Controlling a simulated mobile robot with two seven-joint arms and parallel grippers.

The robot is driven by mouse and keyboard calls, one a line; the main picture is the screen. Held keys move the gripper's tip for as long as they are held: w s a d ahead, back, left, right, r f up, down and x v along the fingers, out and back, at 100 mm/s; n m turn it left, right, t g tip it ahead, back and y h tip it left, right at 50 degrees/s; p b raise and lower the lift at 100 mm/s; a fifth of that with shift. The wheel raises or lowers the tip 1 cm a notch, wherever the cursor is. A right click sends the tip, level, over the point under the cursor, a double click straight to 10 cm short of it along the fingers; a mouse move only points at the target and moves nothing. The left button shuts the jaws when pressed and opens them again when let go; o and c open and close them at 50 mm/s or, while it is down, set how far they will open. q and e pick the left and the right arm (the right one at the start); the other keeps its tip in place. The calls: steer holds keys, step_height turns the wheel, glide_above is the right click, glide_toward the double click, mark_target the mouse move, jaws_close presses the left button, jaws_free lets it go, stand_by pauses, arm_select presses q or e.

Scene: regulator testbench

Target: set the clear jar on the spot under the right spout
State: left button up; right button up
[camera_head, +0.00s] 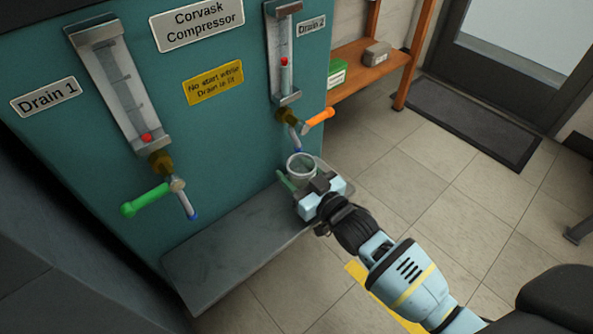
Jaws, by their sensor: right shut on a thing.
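The clear jar (301,166) is upright at the right end of the grey shelf (225,243) on the teal compressor's front. My right gripper (299,184) is shut on the jar from the front right. The right spout (295,137), under the Drain 2 gauge (285,60), has an orange handle (320,118) and a blue tip just behind and above the jar's rim. The gripper hides the jar's lower part, so I cannot tell whether it touches the shelf. The spot under the spout is hidden. My left gripper is not in view.
The left spout (184,200) with a green handle (146,201) sticks out under the Drain 1 gauge (120,85). The shelf's left and middle are bare. A wooden rack (365,68) stands behind right, with a dark mat (470,120) on the tiled floor.

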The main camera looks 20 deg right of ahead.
steer(key=shift+f, duration=0.3)
steer(key=o, duration=1.2)
steer(key=shift+c, duration=0.2)
steer(key=shift+s, duration=0.15)
steer(key=p+v, duration=0.2)
steer(key=v, duration=0.4)
steer(key=shift+s+d, duration=0.15)
steer(key=shift+s, duration=0.15)
steer(key=shift+s+d+p, duration=0.15)
steer(key=shift+s+p, duration=0.15)
steer(key=shift+s, duration=0.15)
